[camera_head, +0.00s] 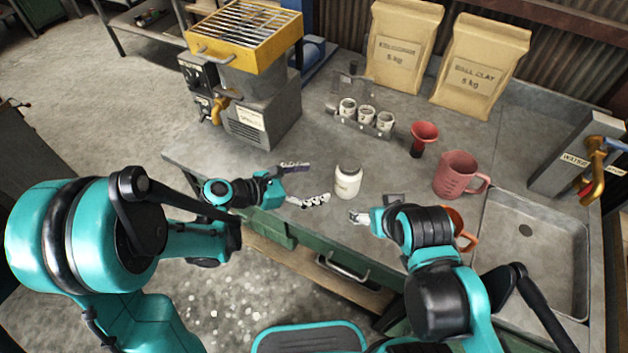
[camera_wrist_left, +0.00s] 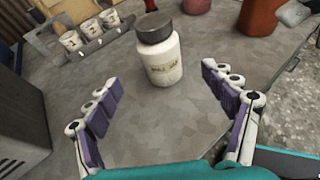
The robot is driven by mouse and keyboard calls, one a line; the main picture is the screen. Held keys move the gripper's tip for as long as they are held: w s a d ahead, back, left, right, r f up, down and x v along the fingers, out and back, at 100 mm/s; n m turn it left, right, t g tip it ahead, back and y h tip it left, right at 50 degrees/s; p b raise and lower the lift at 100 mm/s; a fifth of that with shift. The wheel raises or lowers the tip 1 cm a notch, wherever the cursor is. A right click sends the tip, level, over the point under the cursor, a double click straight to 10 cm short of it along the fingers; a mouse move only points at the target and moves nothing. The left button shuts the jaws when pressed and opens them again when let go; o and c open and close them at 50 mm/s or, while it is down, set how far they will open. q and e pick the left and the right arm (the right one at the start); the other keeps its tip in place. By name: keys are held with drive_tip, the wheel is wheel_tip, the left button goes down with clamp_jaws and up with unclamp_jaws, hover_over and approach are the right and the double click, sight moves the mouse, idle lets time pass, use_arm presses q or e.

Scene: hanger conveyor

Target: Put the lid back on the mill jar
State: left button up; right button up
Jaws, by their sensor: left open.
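The mill jar (camera_head: 347,186) is a small white labelled jar standing upright on the grey worktop. A dark grey lid (camera_head: 349,168) sits on its mouth; whether it is fully seated I cannot tell. In the left wrist view the jar (camera_wrist_left: 164,65) and lid (camera_wrist_left: 154,27) are at top centre, beyond the fingertips. My left gripper (camera_head: 310,183) is open and empty, left of the jar, with its fingers spread toward it and not touching. My right gripper (camera_head: 372,210) is low to the right of the jar, apart from it; its fingers are partly hidden by its wrist.
Behind the jar stand a rack of small cups (camera_head: 364,121) and a red funnel (camera_head: 424,136). A pink jug (camera_head: 456,175) and a sink (camera_head: 540,250) are to the right. An orange mug (camera_head: 462,238) is partly behind my right arm. A yellow-topped machine (camera_head: 262,112) stands at the left.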

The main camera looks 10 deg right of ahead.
idle(0.3)
use_arm(q)
drive_tip(key=s+a+r+m+y, duration=0.1)
drive_tip(key=s+a+m+y, duration=0.3)
drive_tip(key=a+m, duration=0.3)
drive_tip(key=s+a+r+m+t+y, duration=0.1)
drive_tip(key=s+a+m+y, duration=0.3)
drive_tip(key=a+m, duration=0.4)
drive_tip(key=s+a+r+m+t+y, duration=0.1)
drive_tip(key=s+a+r+m+y, duration=0.1)
drive_tip(key=s+a+m+y, duration=0.2)
drive_tip(key=a+m, duration=0.3)
drive_tip(key=shift+s+a+r+y, duration=0.2)
drive_tip(key=shift+s+a+y, duration=0.05)
drive_tip(key=shift+s+y, duration=0.1)
